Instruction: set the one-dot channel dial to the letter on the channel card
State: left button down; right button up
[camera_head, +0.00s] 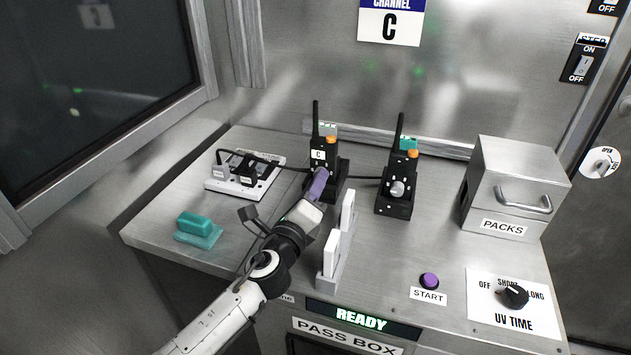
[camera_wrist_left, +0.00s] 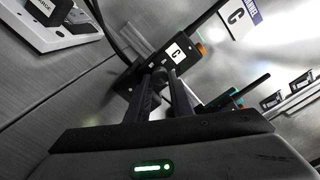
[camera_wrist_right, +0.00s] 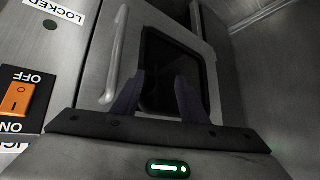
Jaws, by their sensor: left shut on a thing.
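The channel card (camera_head: 389,27) on the back wall reads C; it also shows in the left wrist view (camera_wrist_left: 238,17). The left radio (camera_head: 323,155) stands in a black holder, and its small display reads C, also in the left wrist view (camera_wrist_left: 178,50). My left gripper (camera_head: 318,184) is shut on the dial (camera_wrist_left: 160,73) on this radio's front, mostly hidden by the fingers. The right radio (camera_head: 404,165) has a bare grey dial (camera_head: 397,188). My right gripper (camera_wrist_right: 157,98) is open and empty before a dark-windowed door.
White upright panels (camera_head: 340,232) stand in a rack just right of my left gripper. A charger plate (camera_head: 245,178) with cables and a teal block (camera_head: 195,225) are to the left. A PACKS box (camera_head: 515,185), START button (camera_head: 429,280) and UV dial (camera_head: 515,296) are at right.

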pick_arm(q)
jog(key=shift+m, duration=0.5)
jog(key=c, duration=1.8)
grip_release()
jog(key=shift+c, duration=0.2)
jog(key=shift+f, duration=0.1)
